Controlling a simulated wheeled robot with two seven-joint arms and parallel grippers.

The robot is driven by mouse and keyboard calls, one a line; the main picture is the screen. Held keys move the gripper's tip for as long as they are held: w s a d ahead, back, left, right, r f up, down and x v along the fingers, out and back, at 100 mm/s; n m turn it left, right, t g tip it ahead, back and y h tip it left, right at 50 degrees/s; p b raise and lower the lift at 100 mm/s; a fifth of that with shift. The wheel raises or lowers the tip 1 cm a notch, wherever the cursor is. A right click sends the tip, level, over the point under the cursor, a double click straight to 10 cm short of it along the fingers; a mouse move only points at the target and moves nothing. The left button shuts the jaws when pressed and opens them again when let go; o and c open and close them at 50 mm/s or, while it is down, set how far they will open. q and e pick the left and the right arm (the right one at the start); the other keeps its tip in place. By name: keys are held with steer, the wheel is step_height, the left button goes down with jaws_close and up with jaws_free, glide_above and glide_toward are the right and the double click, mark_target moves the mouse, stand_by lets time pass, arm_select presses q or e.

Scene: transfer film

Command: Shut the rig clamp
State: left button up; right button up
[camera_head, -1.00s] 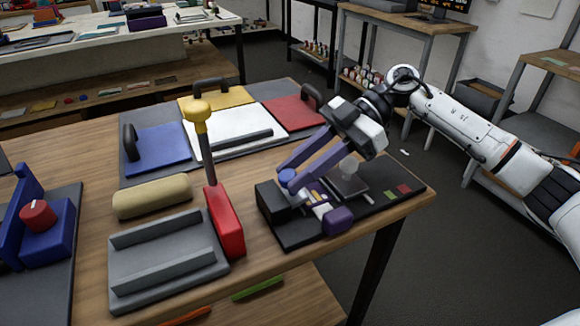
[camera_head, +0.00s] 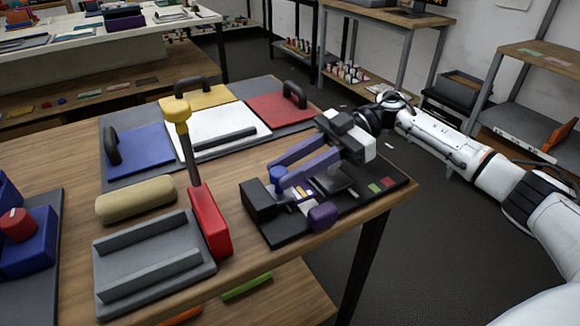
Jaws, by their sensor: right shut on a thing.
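The rig clamp is on a black base plate (camera_head: 362,203) at the table's right front corner. It has a black block (camera_head: 260,200), a blue upright part (camera_head: 277,178) and purple bars (camera_head: 303,150) slanting up to the right. A purple knob-like piece (camera_head: 322,215) sits at the front. My right gripper (camera_head: 338,146), black and white, is shut at the upper right end of the bars and seems to hold them. Its fingertips and the exact contact are hidden. Small pale and yellow pieces (camera_head: 300,193) lie under the bars. My left gripper is out of view.
A red block with a yellow-topped lever (camera_head: 188,150) stands left of the clamp. A grey grooved tray (camera_head: 150,265) and a tan roll (camera_head: 136,200) lie beside it. The floor right of the table is open.

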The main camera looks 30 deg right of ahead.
steer(key=o, duration=1)
steer(key=b+v, duration=0.1)
steer(key=v, duration=0.9)
steer(key=shift+d, duration=0.1)
steer(key=shift+s, duration=0.1)
